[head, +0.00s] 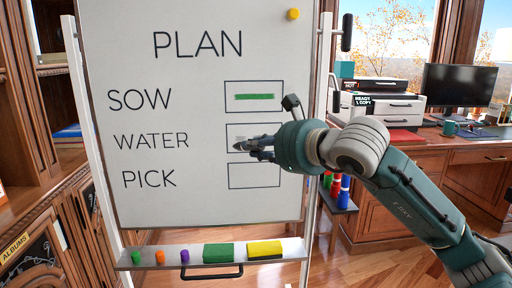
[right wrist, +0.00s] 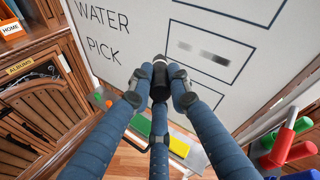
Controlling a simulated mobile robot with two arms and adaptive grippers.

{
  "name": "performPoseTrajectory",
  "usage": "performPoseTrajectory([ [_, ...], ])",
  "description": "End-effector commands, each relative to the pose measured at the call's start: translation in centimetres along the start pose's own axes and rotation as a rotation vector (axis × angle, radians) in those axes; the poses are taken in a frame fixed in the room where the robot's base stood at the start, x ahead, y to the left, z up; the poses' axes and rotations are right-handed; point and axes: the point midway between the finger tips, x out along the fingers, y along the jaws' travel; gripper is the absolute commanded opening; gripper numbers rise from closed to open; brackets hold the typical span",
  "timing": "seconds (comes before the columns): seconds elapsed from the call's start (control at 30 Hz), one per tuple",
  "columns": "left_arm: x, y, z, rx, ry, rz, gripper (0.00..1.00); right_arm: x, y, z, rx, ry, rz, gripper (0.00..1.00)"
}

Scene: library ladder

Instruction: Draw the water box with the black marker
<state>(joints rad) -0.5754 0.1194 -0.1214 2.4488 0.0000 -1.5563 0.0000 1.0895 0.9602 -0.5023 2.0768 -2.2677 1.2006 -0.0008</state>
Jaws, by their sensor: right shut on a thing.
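The whiteboard (head: 205,205) has the words PLAN, SOW, WATER and PICK, with a box beside each of the last three. The water box (head: 277,129) is partly hidden by my right gripper (head: 250,149). In the right wrist view the water box (right wrist: 222,46) holds a short, faded dark streak. My right gripper (right wrist: 159,92) is shut on the black marker (right wrist: 160,72), which points toward the board. I cannot tell whether its tip touches the surface. The sow box (head: 254,108) holds a green stroke. My left gripper is not in view.
The ledge (head: 150,258) below the board holds green, orange and purple pieces, a green block (head: 218,252) and a yellow block (head: 264,249). Red, green and blue cylinders (head: 338,187) stand at the board's right. A desk (head: 380,190) with a printer (head: 385,98) is behind.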

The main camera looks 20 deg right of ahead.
Motion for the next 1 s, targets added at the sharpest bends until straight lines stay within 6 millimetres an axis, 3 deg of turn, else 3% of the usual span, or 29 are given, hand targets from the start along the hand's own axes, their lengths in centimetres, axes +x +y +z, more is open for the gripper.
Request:
performPoseTrajectory([
  [0.4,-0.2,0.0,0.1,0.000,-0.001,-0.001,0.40,-0.3,0.2,0.1,-0.001,-0.001,0.000,0.02],
  [0.73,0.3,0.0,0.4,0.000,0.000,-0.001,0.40,-2.4,1.6,0.2,-0.002,-0.002,-0.001,0.02],
  [1.0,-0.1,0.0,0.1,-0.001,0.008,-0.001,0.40,-2.6,1.7,0.3,0.000,-0.001,0.000,0.02],
])
